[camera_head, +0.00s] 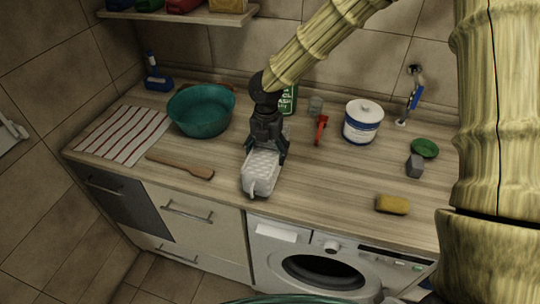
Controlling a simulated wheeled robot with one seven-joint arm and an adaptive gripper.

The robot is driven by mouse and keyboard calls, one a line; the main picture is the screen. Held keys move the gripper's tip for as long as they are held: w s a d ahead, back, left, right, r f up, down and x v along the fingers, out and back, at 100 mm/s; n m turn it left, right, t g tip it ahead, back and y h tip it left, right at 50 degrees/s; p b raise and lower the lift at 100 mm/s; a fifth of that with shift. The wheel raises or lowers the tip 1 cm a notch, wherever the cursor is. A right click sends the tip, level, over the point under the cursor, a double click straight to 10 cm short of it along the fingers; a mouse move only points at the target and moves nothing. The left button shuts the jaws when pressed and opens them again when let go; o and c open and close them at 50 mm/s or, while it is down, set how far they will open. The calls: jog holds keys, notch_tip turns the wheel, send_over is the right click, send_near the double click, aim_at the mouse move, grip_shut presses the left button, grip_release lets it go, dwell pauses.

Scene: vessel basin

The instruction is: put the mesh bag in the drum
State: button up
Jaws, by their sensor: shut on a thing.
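The white mesh bag (262,172) has a quilted-looking surface and a small loop at its lower end. My gripper (265,150) points down over the middle of the counter and is shut on the bag's upper end. The bag hangs or rests near the counter's front edge; I cannot tell whether it touches the worktop. The drum (325,272) shows as a dark round opening in the front of the white washing machine (283,256), below and right of the bag. The bottom of the picture cuts off its lower part, and its inside is too dark to see.
A teal basin (203,112), striped cloth (124,134) and wooden spatula (181,167) lie left. Right are a red-handled tool (320,129), white tub (363,121), grey block (415,166), green dish (425,148) and yellow sponge (393,204).

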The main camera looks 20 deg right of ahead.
jog(key=shift+w+d+r, duration=0.1)
jog(key=shift+w+d, duration=0.05)
jog(key=shift+d, duration=0.2)
jog(key=shift+d+f+p, duration=0.1)
jog(key=shift+f+p, duration=0.15)
jog(key=shift+p, duration=0.2)
jog(key=shift+f+p, duration=0.65)
jog(key=shift+f, duration=0.95)
jog(key=shift+f, duration=0.1)
jog(key=o, duration=1.1)
jog(key=shift+w, duration=0.1)
notch_tip(320, 180, up, 12)
jog(key=b, duration=0.3)
